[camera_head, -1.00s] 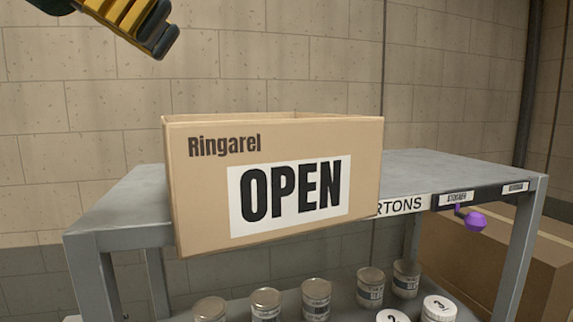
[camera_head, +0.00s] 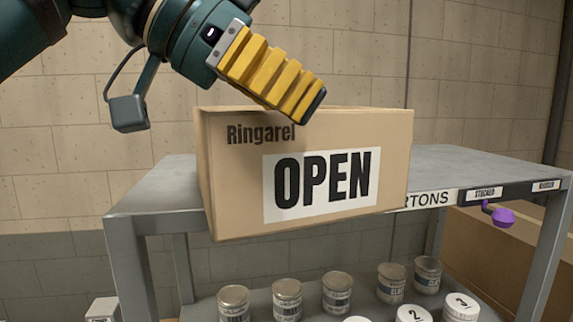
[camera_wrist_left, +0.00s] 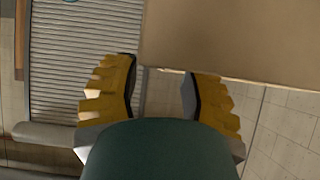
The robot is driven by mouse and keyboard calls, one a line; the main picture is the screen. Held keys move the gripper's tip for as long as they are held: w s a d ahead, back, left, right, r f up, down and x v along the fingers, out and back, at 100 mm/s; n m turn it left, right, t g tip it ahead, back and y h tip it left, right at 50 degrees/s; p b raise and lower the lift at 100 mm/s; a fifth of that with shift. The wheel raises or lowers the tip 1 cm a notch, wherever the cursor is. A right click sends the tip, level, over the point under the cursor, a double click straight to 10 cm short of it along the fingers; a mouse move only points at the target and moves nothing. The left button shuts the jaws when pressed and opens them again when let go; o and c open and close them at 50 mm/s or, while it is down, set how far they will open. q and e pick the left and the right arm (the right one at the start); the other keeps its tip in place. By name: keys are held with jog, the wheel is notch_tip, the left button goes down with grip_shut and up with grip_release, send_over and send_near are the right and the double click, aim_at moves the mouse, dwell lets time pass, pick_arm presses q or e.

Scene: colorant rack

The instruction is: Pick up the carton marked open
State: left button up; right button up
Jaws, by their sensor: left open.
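The brown carton (camera_head: 238,190), printed "Ringarel" with a white "OPEN" label, sits on the grey rack's top shelf (camera_head: 150,190). Its front juts past the shelf's near edge. My left gripper (camera_head: 308,101), with yellow ridged fingers, is tilted down to the right in front of the carton's upper front edge and hides part of it. In the left wrist view my left gripper (camera_wrist_left: 162,72) is open, with nothing between its fingers. There a carton wall (camera_wrist_left: 235,40) lies just beyond the right fingertip; contact cannot be told. My right gripper is not in view.
Several cans (camera_head: 287,300) stand on the lower shelf. A purple knob (camera_head: 500,217) sticks out from the rack's front edge at the right. The top shelf right of the carton is clear. A brown box (camera_head: 478,280) stands behind the rack's right legs.

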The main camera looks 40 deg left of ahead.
pick_arm(q)
jog(key=shift+x, duration=1.4)
jog(key=shift+s, duration=0.1)
grip_shut()
